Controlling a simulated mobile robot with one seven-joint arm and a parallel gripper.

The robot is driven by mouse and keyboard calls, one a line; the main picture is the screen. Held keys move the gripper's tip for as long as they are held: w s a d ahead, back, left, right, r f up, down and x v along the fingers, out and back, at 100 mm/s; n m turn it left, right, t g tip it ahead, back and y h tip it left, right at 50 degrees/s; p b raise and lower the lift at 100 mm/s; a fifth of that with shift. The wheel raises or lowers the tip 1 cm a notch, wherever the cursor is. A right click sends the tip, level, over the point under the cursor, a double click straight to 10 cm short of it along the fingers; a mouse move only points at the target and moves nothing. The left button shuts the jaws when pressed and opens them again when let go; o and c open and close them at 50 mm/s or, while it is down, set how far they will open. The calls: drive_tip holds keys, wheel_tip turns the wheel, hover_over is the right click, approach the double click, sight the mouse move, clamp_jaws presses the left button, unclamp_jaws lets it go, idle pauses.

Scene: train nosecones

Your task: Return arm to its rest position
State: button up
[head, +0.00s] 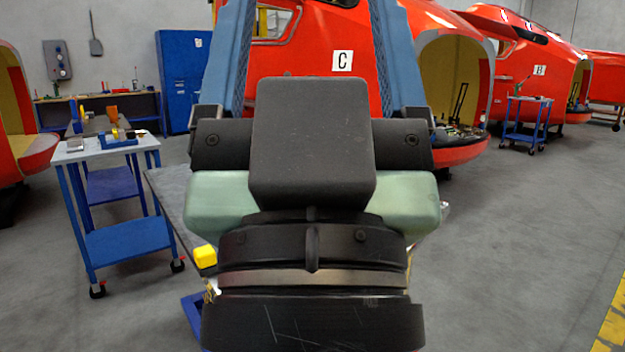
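My gripper (308,30) fills the middle of the head view, close to the camera and pointing away. Its two blue ribbed fingers stand wide apart on a black crossbar, and I see nothing held between them. The fingertips run off the top edge. My black and pale green wrist parts are below and in front, and the rest of my arm is not clear from this view.
A dark-topped table (164,190) with a yellow block (205,257) is partly hidden behind my gripper. A blue cart (125,243) stands left, and a blue cabinet (181,78) behind it. A red train nosecone (340,92) marked C stands ahead.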

wheel_tip(320, 180, up, 24)
drive_tip(key=p, duration=2.1)
drive_tip(key=shift+f, duration=0.1)
